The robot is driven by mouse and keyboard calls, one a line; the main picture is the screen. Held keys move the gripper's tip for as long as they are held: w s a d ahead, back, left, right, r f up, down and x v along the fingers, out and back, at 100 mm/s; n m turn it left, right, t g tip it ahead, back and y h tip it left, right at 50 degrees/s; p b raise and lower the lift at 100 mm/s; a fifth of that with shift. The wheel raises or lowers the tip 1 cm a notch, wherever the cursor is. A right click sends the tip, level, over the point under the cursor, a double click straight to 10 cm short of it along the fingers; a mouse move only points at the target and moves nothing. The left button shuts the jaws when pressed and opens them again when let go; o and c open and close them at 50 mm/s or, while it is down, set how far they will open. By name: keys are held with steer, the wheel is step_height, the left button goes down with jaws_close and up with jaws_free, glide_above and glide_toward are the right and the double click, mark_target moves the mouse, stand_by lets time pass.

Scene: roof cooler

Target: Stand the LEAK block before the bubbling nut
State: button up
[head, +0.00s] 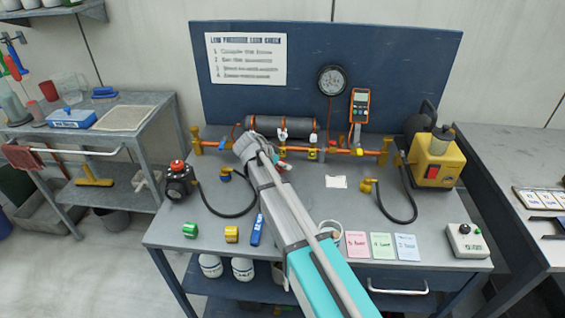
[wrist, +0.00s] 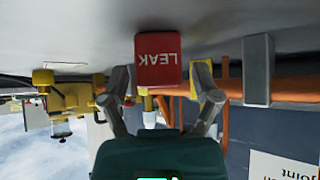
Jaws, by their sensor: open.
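The red LEAK block (wrist: 158,65) is in the wrist view, which looks upside down. It stands on the grey bench top (wrist: 80,30) with its white lettering facing me. My gripper (wrist: 160,82) is open, with one finger on each side of the block and a gap showing at both sides. The orange pipe (wrist: 275,88) runs behind the block, with brass fittings on it partly hidden. I cannot make out bubbles on any nut.
A yellow pump (head: 437,160) stands at the right and black hoses lie on the bench. Green (head: 190,230) and yellow (head: 231,234) rolls, a blue bottle (head: 257,230), a white mug (head: 330,232) and coloured cards (head: 382,245) are along the front. The bench's middle right is fairly clear.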

steer(key=p+v, duration=0.7)
steer(key=v, duration=0.4)
stand_by(0.8)
steer(key=s+d+f+n+g, duration=0.1)
steer(key=s+d, duration=0.1)
steer(key=d, duration=0.3)
steer(key=s+d+f+n+g+y, duration=0.1)
steer(key=s+d, duration=0.2)
steer(key=d, duration=0.3)
steer(key=s+d+f+n+g+y, duration=0.1)
steer(key=s+d+n+g, duration=0.1)
steer(key=d, duration=0.4)
steer(key=shift+s+d+f, duration=0.25)
steer(key=shift+s+f, duration=0.15)
steer(key=shift+s, duration=0.15)
steer(key=s+d+n+y, duration=0.1)
steer(key=s+d, duration=0.2)
steer(key=s+d+f+n+g+y, duration=0.1)
steer(key=s+d+n, duration=0.1)
steer(key=s+d, duration=0.1)
steer(key=s+d+n+g+y, duration=0.1)
steer(key=s+d+n+y, duration=0.1)
steer(key=s+d, duration=0.2)
steer(key=shift+s+d+f, duration=0.1)
steer(key=shift+s+f, duration=0.2)
steer(key=shift+s, duration=0.4)
steer(key=shift+s+d+y, duration=0.15)
steer(key=shift+s+y, duration=0.15)
